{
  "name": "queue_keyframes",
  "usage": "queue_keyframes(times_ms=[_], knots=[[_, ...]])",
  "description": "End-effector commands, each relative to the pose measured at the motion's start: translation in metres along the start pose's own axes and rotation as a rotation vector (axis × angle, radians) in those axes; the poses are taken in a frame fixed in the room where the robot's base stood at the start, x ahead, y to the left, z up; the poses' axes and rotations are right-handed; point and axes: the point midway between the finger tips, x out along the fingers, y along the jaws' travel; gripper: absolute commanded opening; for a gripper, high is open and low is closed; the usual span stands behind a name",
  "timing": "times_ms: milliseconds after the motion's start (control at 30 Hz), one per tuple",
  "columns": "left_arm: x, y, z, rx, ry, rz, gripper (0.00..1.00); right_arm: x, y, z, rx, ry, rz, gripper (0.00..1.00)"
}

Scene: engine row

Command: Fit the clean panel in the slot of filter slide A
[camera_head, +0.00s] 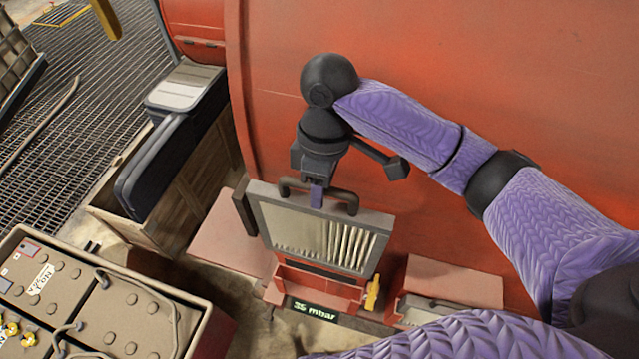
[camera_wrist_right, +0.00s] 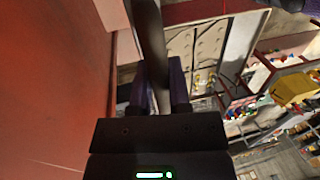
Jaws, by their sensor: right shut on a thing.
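A panel (camera_head: 315,235) with a grey frame and pale pleats stands tilted in the head view, with a dark bar handle (camera_head: 343,195) on its top edge. My right gripper (camera_head: 317,193) is shut on this handle from above; the right wrist view shows its two fingers (camera_wrist_right: 158,90) around a dark bar. The panel's lower edge is at a red housing (camera_head: 320,285) with a lit mbar display (camera_head: 312,310). I cannot tell how far the panel sits in the slot, or read a slide letter. My left gripper is not in view.
A large orange-red tank (camera_head: 480,90) rises close behind the panel. A yellow lever (camera_head: 372,293) is at the housing's right side. A second red unit (camera_head: 450,285) stands to the right. A battery box (camera_head: 90,300) is at the lower left, and grating (camera_head: 100,90) lies beyond.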

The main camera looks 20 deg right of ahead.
Motion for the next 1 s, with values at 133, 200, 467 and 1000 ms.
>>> queue_keyframes(times_ms=[133,200,467,1000], knots=[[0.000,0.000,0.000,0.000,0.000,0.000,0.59,0.000,0.000,0.000,0.000,0.001,0.000,0.00],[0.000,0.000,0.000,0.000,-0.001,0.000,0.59,0.007,0.001,0.000,0.001,0.000,-0.002,0.00],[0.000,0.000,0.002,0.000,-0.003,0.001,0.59,0.027,0.005,0.000,0.000,0.000,-0.001,0.00],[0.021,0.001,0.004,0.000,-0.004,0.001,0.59,0.129,0.026,0.000,0.000,0.000,0.000,0.00]])
